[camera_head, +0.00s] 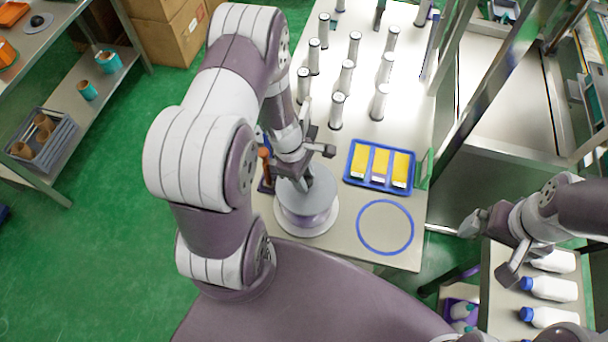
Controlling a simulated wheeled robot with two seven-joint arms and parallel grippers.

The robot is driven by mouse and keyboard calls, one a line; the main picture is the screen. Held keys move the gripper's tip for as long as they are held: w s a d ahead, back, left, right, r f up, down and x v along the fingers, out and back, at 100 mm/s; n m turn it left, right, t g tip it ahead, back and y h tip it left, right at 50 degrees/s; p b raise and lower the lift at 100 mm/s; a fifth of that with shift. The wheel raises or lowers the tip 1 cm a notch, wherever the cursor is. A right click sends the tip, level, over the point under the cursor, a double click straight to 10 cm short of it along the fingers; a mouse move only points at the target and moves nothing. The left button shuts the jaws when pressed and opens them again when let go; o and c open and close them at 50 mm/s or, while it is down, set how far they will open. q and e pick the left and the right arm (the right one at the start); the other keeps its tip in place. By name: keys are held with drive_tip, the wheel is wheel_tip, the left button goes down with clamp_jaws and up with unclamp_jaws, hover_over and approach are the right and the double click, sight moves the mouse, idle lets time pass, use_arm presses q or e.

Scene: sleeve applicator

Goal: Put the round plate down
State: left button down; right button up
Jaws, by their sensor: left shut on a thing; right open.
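The round plate (318,194) is a flat grey disc at the front of the white table. My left gripper (303,181) is over its top and shut on it; the fingertips are partly hidden by my wrist. Below the disc there is a purple band and a wider white round base (293,225). I cannot tell whether the disc rests on these or hangs just above them. A blue ring (385,200) lies on the table to the right, empty inside. My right gripper (490,248) is open and empty, to the right of the table.
A blue tray (351,178) with yellow-topped packs sits behind the ring. Several white cylinders (337,110) stand further back. A metal frame post (485,90) rises at the right. White bottles (550,289) with blue caps lie on a lower shelf at the right.

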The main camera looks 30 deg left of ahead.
use_arm(q)
drive_tip(key=shift+s+f, duration=0.1)
drive_tip(key=shift+f, duration=0.2)
drive_tip(key=c, duration=0.8)
unclamp_jaws()
drive_tip(key=shift+o, duration=0.2)
drive_tip(key=shift+r, duration=0.1)
